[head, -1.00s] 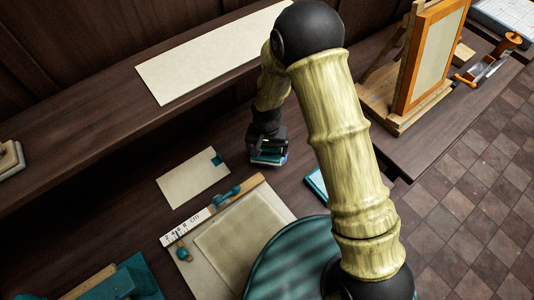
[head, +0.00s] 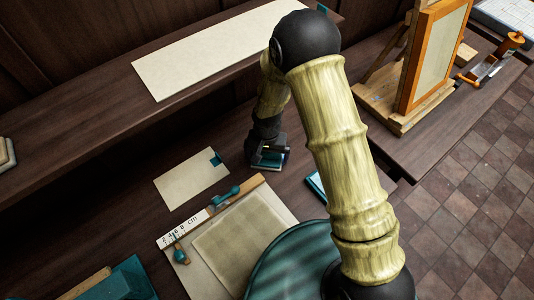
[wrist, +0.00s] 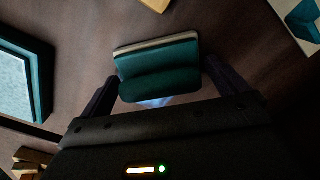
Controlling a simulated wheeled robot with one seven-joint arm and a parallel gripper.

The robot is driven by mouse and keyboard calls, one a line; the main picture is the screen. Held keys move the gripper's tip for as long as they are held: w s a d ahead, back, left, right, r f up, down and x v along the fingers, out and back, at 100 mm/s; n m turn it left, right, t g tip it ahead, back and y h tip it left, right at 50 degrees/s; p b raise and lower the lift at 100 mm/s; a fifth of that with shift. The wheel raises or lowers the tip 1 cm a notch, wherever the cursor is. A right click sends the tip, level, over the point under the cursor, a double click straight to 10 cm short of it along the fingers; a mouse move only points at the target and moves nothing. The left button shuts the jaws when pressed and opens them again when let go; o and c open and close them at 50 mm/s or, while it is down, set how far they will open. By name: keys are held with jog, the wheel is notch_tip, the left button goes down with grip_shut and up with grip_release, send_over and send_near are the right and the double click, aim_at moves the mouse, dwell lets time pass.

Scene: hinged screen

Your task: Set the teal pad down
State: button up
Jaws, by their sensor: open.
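The teal pad (wrist: 158,68) lies on the dark wooden bench top, between the two spread fingers in the wrist view. It has a teal rounded top and a pale edge along its far side. My gripper (wrist: 158,88) is open around it, with a dark finger on each side and visible gaps. In the head view my gripper (head: 268,160) is low over the bench, and only a little of the pad (head: 270,168) shows beneath it.
A cream card with a teal corner (head: 190,178) lies left of my gripper. A teal-edged tray (wrist: 22,85) is at the left in the wrist view. A raised shelf (head: 100,125) runs behind.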

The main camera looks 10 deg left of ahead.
jog(key=shift+r+b, duration=0.9)
jog(key=shift+r, duration=3)
jog(key=d+r+t, duration=0.1)
jog(key=d+r, duration=0.3)
jog(key=d, duration=0.4)
jog(key=d+r, duration=0.5)
jog(key=d, duration=0.2)
jog(key=s+d+r+m+t, duration=0.1)
jog(key=s+d+r, duration=0.3)
jog(key=s+d, duration=0.3)
jog(key=d, duration=0.3)
jog(key=shift+s+d+t, duration=0.25)
jog(key=shift+d+t, duration=0.05)
jog(key=shift+d, duration=0.05)
jog(key=shift+r, duration=0.1)
